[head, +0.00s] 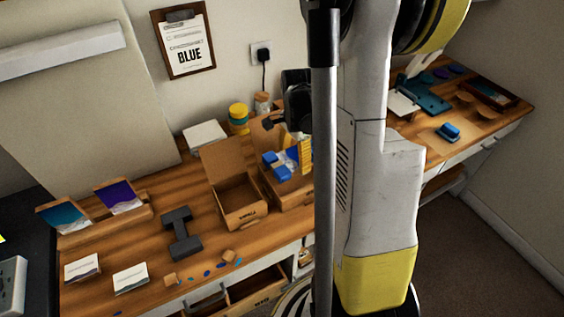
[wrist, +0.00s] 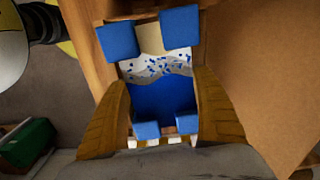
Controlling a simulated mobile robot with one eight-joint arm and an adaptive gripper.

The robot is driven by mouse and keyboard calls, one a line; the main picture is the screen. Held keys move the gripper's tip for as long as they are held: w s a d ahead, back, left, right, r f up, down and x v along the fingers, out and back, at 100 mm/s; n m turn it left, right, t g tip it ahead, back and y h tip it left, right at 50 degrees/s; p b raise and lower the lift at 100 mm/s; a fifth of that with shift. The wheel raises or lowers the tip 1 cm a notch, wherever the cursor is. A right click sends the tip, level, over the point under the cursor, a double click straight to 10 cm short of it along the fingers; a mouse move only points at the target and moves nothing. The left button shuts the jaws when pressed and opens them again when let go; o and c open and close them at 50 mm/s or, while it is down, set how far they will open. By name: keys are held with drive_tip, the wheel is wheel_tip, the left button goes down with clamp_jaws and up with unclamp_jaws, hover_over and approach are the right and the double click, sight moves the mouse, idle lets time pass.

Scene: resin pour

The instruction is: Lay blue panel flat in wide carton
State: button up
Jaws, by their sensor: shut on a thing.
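The blue panel (wrist: 160,97) has a white, blue-flecked band and blue blocks at its corners. In the wrist view it sits between the two yellow-brown fingers of my gripper (wrist: 162,82), which is shut on it. In the head view the blue and white panel (head: 291,156) shows at the right-hand open carton (head: 292,196), beside a yellow finger of my gripper (head: 304,153). I cannot tell whether it touches the carton floor. Another open carton (head: 240,213) stands to the left, its visible inside empty. Which carton is the wide one is unclear. My arm hides part of the right carton.
A teal panel (head: 63,218) and a purple panel (head: 120,196) lean in a wooden stand. A dark grey tool (head: 181,235), small cards and blue bits lie on the desk. A clipboard (head: 184,42) reading "BLUE" hangs behind. A drawer (head: 258,288) is open below.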

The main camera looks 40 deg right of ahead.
sight(296, 179)
drive_tip(key=shift+s+d+f+m, duration=0.1)
drive_tip(key=shift+d+f+m, duration=0.1)
drive_tip(key=shift+d+m, duration=0.35)
drive_tip(key=shift+d+f, duration=0.15)
wheel_tip(296, 179, down, 8)
drive_tip(key=b, duration=0.6)
drive_tip(key=shift+b, duration=0.35)
drive_tip(key=o, duration=1.1)
drive_tip(key=shift+r, duration=0.2)
wheel_tip(296, 179, up, 8)
drive_tip(key=p, duration=0.6)
